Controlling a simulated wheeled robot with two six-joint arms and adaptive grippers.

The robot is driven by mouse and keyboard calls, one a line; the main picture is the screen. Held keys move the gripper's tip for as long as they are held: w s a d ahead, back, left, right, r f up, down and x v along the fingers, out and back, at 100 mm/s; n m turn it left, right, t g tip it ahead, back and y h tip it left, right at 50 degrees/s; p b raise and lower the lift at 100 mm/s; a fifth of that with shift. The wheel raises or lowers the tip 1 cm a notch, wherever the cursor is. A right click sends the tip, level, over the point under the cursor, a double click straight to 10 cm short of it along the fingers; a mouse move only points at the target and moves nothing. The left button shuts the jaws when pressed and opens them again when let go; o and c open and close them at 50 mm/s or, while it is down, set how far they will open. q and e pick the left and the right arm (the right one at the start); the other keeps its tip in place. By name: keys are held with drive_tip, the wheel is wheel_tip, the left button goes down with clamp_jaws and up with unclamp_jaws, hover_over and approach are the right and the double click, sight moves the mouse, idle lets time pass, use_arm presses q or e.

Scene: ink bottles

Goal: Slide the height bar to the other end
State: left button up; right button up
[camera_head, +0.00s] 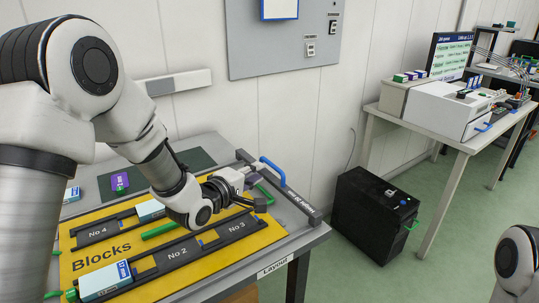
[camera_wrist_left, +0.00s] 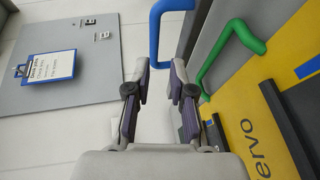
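The height bar (camera_head: 297,198) is a dark grey bar with white lettering along the right edge of the layout table. A blue handle (camera_head: 272,170) rises from it near its far half. My left gripper (camera_head: 251,172) is at the handle's left side, above the table. In the left wrist view the two fingers (camera_wrist_left: 160,82) are apart, with the blue handle (camera_wrist_left: 155,35) just ahead, its near end at the gap between the fingertips. I cannot tell whether they touch it. My right gripper is out of view; only part of my right arm shows.
The yellow Blocks board (camera_head: 110,255) carries dark numbered slots and light-blue boxes beside the bar. A green handle (camera_wrist_left: 232,42) stands close to the left gripper's right side. A black case (camera_head: 372,215) stands on the floor right of the table. The wall panel (camera_head: 290,45) is behind.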

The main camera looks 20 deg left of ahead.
sight(271, 164)
use_arm(q)
drive_tip(key=shift+w+d+r, duration=0.2)
drive_tip(key=shift+w+d, duration=0.1)
drive_tip(key=shift+d, duration=0.15)
drive_tip(key=shift+w+d+r, duration=0.15)
drive_tip(key=shift+w+d, duration=0.1)
drive_tip(key=shift+d, duration=0.2)
drive_tip(key=x, duration=0.5)
drive_tip(key=shift+w+a+f, duration=0.1)
drive_tip(key=shift+a+f, duration=0.15)
drive_tip(key=shift+s+d+r, duration=0.1)
drive_tip(key=shift+s+r, duration=0.05)
drive_tip(key=shift+s, duration=0.05)
clamp_jaws()
